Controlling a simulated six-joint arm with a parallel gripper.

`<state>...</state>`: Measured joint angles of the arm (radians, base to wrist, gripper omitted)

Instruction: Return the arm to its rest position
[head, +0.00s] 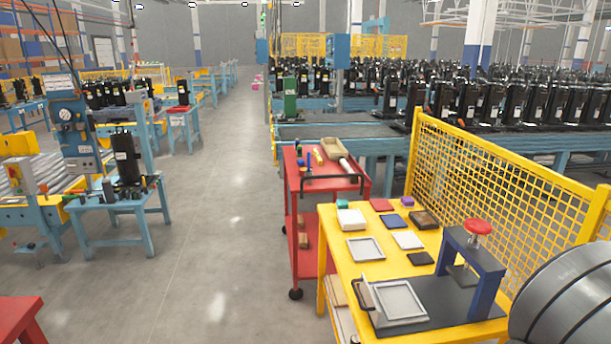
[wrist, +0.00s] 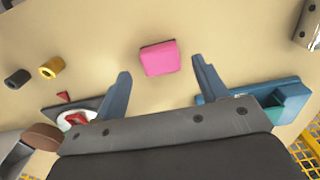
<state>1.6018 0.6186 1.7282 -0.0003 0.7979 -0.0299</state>
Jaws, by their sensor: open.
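My gripper (wrist: 161,66) shows in the wrist view, its two blue-grey fingers spread apart with nothing held between them. A pink block (wrist: 159,57) lies on a beige surface (wrist: 222,28), in line with the gap between the fingertips and clear of both. How high the fingers are above the surface I cannot tell. The gripper is not visible in the head view; only a grey rounded part of my arm shows at its lower right edge.
Near the fingers lie a black ring (wrist: 18,78), a yellow ring (wrist: 52,68) and a teal part (wrist: 285,98). In the head view, a yellow table (head: 345,222) holds trays and a blue press (head: 485,268). Yellow mesh fencing (head: 480,165) stands behind it. Open floor (head: 215,220) lies left.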

